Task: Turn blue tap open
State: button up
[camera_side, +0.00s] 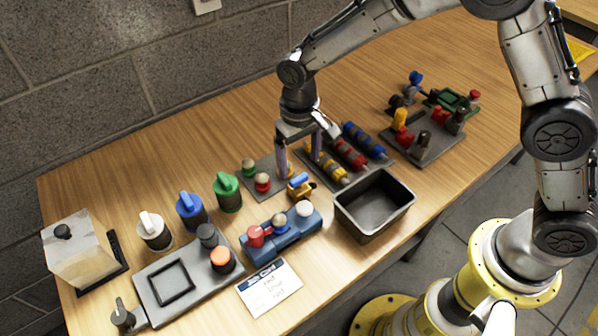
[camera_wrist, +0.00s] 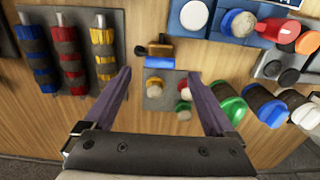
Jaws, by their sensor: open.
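The tap (camera_side: 302,188) is a small brass body with a blue lever handle, standing on the table between the blue base block and the grey pad. In the wrist view the tap (camera_wrist: 157,50) lies just ahead of my fingertips, its blue handle (camera_wrist: 158,62) running across, left to right. My gripper (camera_side: 300,165) points down, above and behind the tap. It is open and empty; in the wrist view my gripper (camera_wrist: 158,75) has its two fingers wide apart, with the tap between and beyond them. I cannot tell the exact height gap.
A grey pad with small knobs (camera_side: 262,183) lies left of my gripper. Red, yellow and blue cylinders (camera_side: 350,153) lie to the right. A black bin (camera_side: 373,205) stands right of the tap. A blue block with knobs (camera_side: 285,235) sits in front.

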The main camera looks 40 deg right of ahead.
aim_at(299, 178)
jog(key=shift+f, duration=2.35)
jog(key=c, duration=1.4)
